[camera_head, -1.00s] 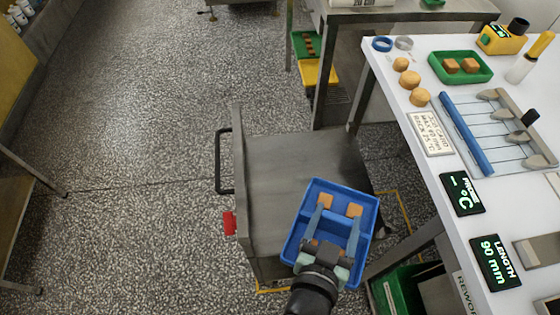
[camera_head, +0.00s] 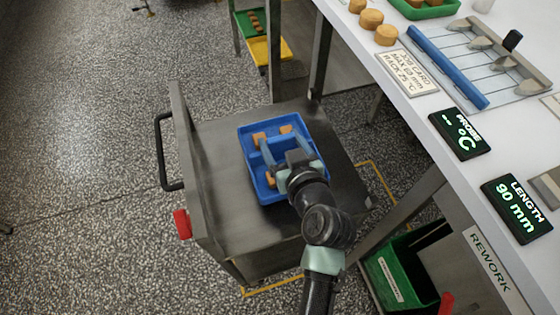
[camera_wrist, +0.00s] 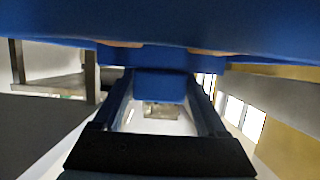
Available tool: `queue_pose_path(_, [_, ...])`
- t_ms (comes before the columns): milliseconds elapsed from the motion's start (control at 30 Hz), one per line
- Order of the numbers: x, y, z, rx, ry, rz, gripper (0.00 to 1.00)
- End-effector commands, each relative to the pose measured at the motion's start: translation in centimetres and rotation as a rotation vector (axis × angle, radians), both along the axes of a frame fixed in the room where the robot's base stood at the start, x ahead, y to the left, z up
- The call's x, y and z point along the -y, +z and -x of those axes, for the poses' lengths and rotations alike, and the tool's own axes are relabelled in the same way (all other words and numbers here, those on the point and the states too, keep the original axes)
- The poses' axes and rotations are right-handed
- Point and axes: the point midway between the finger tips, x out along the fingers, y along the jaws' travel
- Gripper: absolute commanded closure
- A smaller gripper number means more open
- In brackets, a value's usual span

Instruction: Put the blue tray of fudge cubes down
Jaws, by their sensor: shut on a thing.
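The blue tray (camera_head: 258,191) is at or just above the steel cart top (camera_head: 218,184); I cannot tell whether it touches. Orange-brown fudge cubes (camera_head: 286,130) lie in its compartments, and my gripper hides part of its inside. My gripper (camera_head: 268,160) reaches over the tray from the lower right and is shut on its middle divider. In the wrist view the tray (camera_wrist: 160,85) fills the top and its blue part sits between my fingers.
The cart has a black handle (camera_head: 160,150) and a red part (camera_head: 182,224) at its left. The white table (camera_head: 400,120) stands close on the right, with a blue bar (camera_head: 448,67) and displays. A green bin (camera_head: 400,270) is below it. Bare cart top shows around the tray.

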Motion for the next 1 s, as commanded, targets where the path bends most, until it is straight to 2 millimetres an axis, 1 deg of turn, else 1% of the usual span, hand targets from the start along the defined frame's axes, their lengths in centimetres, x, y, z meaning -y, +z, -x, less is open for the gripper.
queue_pose_path(33, [0.0,-1.0,0.0,0.002,-0.003,-0.002,1.00])
queue_pose_path(267, [0.1,-2.7,0.0,0.004,-0.003,0.000,1.00])
queue_pose_path(400, [0.1,-4.9,0.0,0.003,-0.003,-0.001,1.00])
queue_pose_path(467, [0.1,-5.6,0.0,0.003,-0.003,-0.001,1.00])
queue_pose_path(733, [0.0,-5.6,0.0,0.005,-0.002,0.000,1.00])
queue_pose_path(833, [0.0,-5.9,0.0,0.005,-0.002,0.000,1.00])
queue_pose_path(867, [0.0,-6.0,0.0,0.001,-0.002,0.001,0.22])
queue_pose_path(900, [0.0,-5.9,0.0,0.002,-0.002,0.002,0.15])
queue_pose_path(967, [0.0,-5.9,0.0,0.001,-0.003,0.001,0.04])
queue_pose_path(1000, [0.0,-5.9,0.0,0.001,-0.003,0.001,0.00])
